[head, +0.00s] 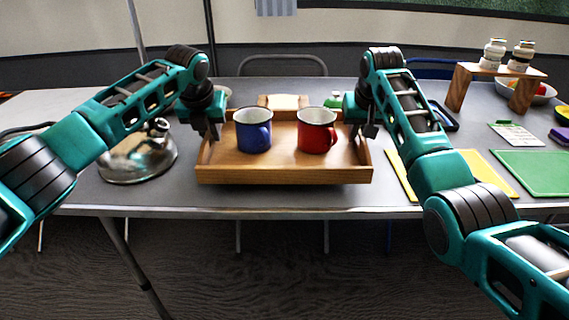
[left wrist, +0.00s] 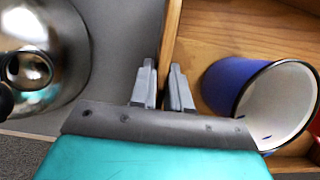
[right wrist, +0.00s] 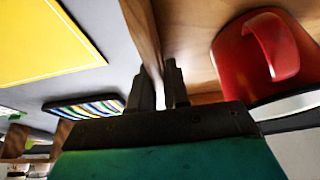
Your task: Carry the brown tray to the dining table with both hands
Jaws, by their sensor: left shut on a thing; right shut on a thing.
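The brown wooden tray (head: 284,175) is at the grey table, its front edge near the table's front edge. I cannot tell whether it rests on the tabletop or is slightly above it. A blue mug (head: 253,130) and a red mug (head: 317,130) stand upright in it. My left gripper (head: 213,134) is shut on the tray's left wall; in the left wrist view the fingers (left wrist: 163,88) straddle that wall beside the blue mug (left wrist: 245,90). My right gripper (head: 364,130) is shut on the tray's right wall; the right wrist view shows its fingers (right wrist: 159,88) around it, near the red mug (right wrist: 262,60).
A shiny metal lid or kettle (head: 140,160) stands just left of the tray. Yellow (head: 480,170) and green (head: 535,172) boards lie to the right. A small wooden stand (head: 500,72) with two jars is at the back right. A chair (head: 283,66) is behind the table.

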